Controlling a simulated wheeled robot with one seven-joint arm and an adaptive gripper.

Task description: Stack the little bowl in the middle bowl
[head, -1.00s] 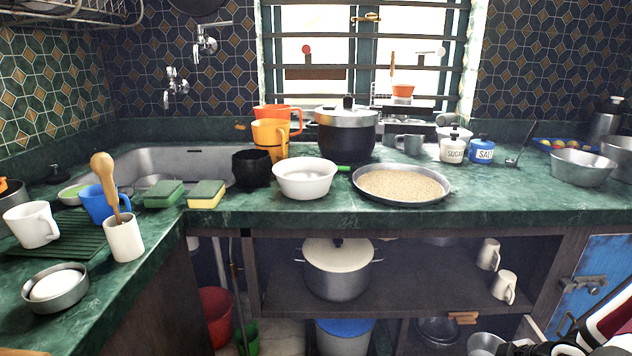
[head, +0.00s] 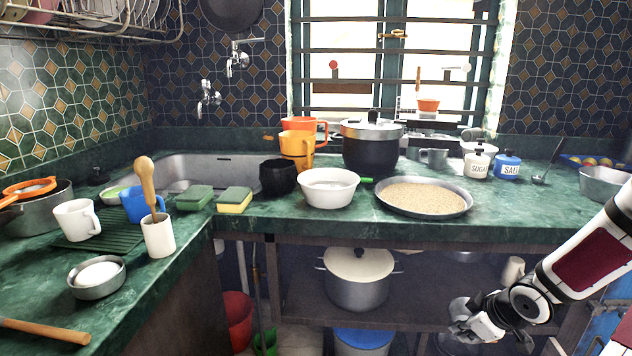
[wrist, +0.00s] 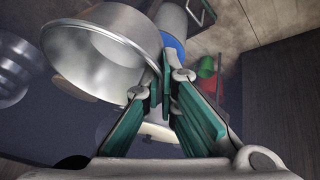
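A steel bowl (head: 603,184) stands on the counter at the right edge of the head view, partly cut off. A white bowl (head: 328,190) stands mid-counter. A small steel bowl (head: 97,290) with a white thing inside stands at the left. Which are the little and middle bowls is not clear. My gripper (head: 470,326) hangs low at the right, in front of the lower shelf and below the counter.
A pan of grain (head: 425,197), a dark pot (head: 371,154) and sugar and salt jars (head: 507,166) stand on the counter. A lidded pot (head: 358,280) is on the shelf below. The counter edge lies between my gripper and the bowls. A strip of counter front is clear.

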